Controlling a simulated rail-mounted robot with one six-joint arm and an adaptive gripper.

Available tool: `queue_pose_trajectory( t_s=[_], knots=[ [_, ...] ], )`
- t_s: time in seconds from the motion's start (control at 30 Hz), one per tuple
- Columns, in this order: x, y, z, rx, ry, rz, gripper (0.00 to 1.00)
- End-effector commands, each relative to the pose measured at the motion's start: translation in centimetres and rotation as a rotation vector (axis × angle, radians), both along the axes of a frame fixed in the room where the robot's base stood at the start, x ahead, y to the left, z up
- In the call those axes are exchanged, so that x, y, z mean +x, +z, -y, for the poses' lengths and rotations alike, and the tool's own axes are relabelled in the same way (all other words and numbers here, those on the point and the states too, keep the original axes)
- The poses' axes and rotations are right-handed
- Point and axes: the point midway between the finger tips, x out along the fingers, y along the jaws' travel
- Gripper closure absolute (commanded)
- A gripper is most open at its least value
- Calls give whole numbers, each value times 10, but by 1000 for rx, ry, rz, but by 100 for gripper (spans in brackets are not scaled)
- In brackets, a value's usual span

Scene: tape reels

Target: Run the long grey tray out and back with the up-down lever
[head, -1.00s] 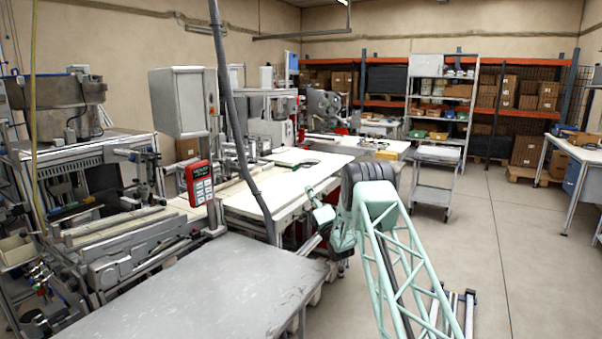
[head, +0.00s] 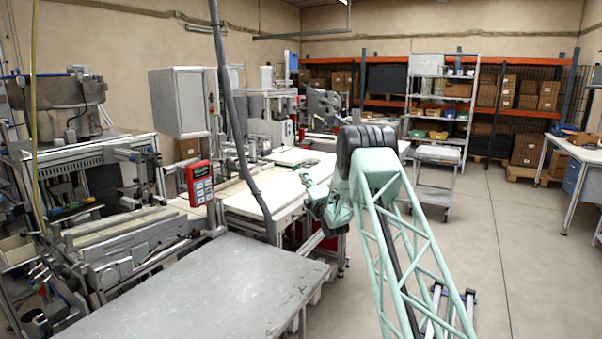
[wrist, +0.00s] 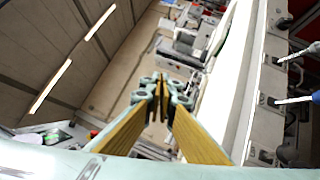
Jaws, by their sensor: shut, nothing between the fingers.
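My gripper shows in the wrist view (wrist: 160,88) with its two yellow-brown fingers running together at the tips, shut and empty. In the head view my mint-green wrist is at the front edge of the white bench, and the fingertips are too small to make out. A long, pale grey tray-like channel (head: 125,226) lies along the front of the machine at the left. I cannot tell for sure that it is the task's tray. I cannot pick out the up-down lever in either view. My gripper is well to the right of that channel, apart from it.
A bare grey table (head: 205,290) fills the front. A dark hose (head: 240,150) hangs down in front of the white bench (head: 255,195). A trolley (head: 436,180) stands behind; the floor at right is open.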

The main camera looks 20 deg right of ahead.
Motion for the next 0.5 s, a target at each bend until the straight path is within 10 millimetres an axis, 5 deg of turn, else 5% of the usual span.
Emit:
queue_pose_trajectory(
  t_s=[0.5],
  knots=[
    [-4, 26, -10, 62, 2, -53, 100]
  ],
)
